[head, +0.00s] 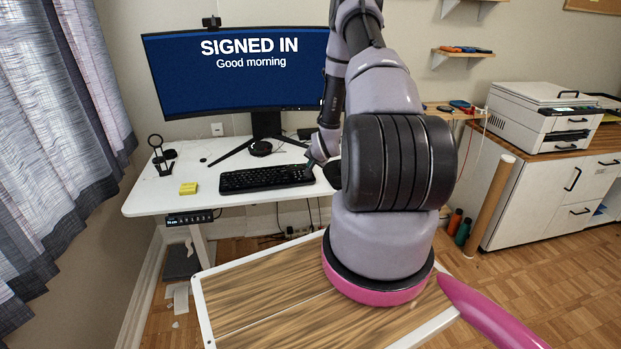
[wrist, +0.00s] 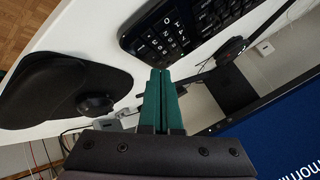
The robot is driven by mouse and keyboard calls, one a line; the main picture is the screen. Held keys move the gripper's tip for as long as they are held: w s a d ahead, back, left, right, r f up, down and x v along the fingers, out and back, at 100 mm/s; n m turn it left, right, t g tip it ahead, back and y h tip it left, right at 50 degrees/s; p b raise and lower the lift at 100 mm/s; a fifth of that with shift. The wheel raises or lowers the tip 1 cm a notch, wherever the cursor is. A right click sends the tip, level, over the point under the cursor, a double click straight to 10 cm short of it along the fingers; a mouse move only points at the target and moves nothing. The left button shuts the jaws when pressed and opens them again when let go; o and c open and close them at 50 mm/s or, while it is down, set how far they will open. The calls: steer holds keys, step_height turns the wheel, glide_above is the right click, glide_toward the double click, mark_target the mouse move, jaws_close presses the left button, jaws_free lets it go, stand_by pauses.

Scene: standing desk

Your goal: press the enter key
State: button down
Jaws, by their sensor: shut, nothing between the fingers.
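The black keyboard (head: 265,178) lies on the white desk in front of the monitor. In the wrist view its number-pad end (wrist: 160,40) is at the top. I cannot pick out the enter key for certain. My gripper (head: 311,166) is at the keyboard's right end. In the wrist view its teal fingers (wrist: 161,72) are shut together with nothing between them, and their tips appear just off the keyboard's edge. I cannot tell their height above the desk. The monitor (head: 235,85) reads "SIGNED IN" and "Good morning".
A black mouse pad (wrist: 60,85) with a dark rounded object on it lies beside the fingers. Yellow notes (head: 188,188) and a black stand (head: 160,157) are on the desk's left. The monitor's stand (head: 266,125) is behind the keyboard.

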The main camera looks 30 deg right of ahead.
steer(key=shift+r, duration=1.4)
steer(key=shift+r, duration=0.15)
steer(key=s+a+r+n+g, duration=0.15)
steer(key=s+a+r, duration=0.3)
steer(key=r, duration=1.15)
steer(key=s+a+r+n+t, duration=0.1)
steer(key=s+a+r+n, duration=0.35)
steer(key=r, duration=1.15)
steer(key=s+a+r+y, duration=0.1)
steer(key=s+a+r, duration=0.3)
steer(key=s, duration=0.4)
steer(key=s+a+r+g+y, duration=0.1)
steer(key=s+a+r, duration=0.4)
steer(key=s, duration=0.4)
steer(key=s+a+r+y, duration=0.1)
steer(key=s+a+r, duration=0.3)
steer(key=s, duration=0.5)
steer(key=shift+s+a+r+n+y, duration=0.2)
steer(key=shift+a+r+n+y, duration=0.15)
steer(key=shift+r, duration=0.3)
